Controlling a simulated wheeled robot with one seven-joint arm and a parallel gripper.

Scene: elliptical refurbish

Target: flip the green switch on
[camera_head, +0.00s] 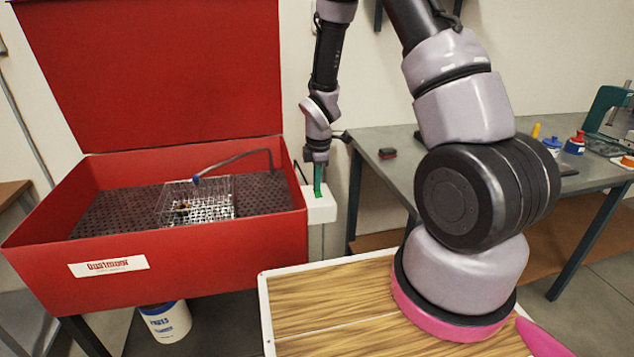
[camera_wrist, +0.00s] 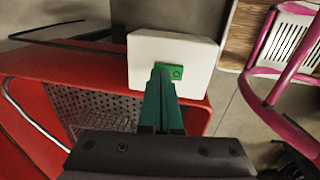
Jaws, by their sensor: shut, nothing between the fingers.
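The green switch (camera_wrist: 176,71) sits on a white box (camera_wrist: 150,50) fixed at the side of the red parts washer. In the wrist view my gripper (camera_wrist: 161,72) is shut and empty, its green fingertips at the switch and covering its left part. I cannot tell whether they touch it. In the head view the white box (camera_head: 320,208) is at the right wall of the washer, and my gripper (camera_head: 318,188) points down at its top. The green switch (camera_head: 319,195) is mostly hidden there by the fingers.
The red washer (camera_head: 160,270) stands open, with its lid up, a wire basket (camera_head: 205,205) and a bent spout (camera_head: 235,160) inside. A grey workbench (camera_head: 400,150) is at the right, and a white bucket (camera_head: 165,322) is below the washer. A wooden top (camera_head: 320,300) is in the foreground.

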